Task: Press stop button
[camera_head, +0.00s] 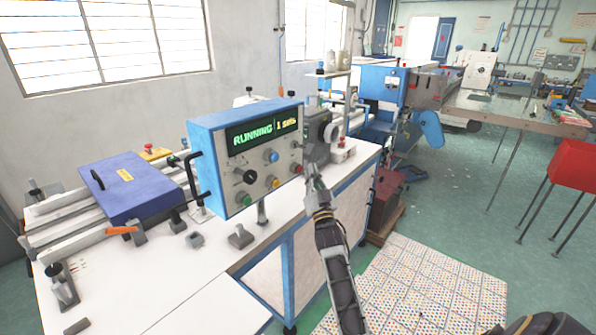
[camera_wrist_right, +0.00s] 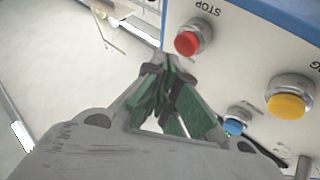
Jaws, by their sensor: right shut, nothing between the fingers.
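The stop button is a red push button in a metal collar on the lower right of the control panel's front (camera_head: 297,169). In the right wrist view it shows as a red cap (camera_wrist_right: 187,43) beside an upside-down STOP label. The panel is a blue-edged box (camera_head: 210,150) whose display reads RUNNING and 1 sets. My right gripper (camera_head: 313,172) is shut and empty, just right of the stop button in the head view. In the right wrist view its green-padded fingertips (camera_wrist_right: 157,66) lie close to the red cap, with a gap visible between them. My left gripper is not in view.
A yellow button (camera_wrist_right: 287,103) and a blue button (camera_wrist_right: 234,122) sit near the stop button. The panel stands above a white-topped workbench (camera_head: 165,290). A purple-blue block (camera_head: 140,190) lies at left. Open floor (camera_head: 455,190) is at right, with a red stand (camera_head: 573,168) beyond.

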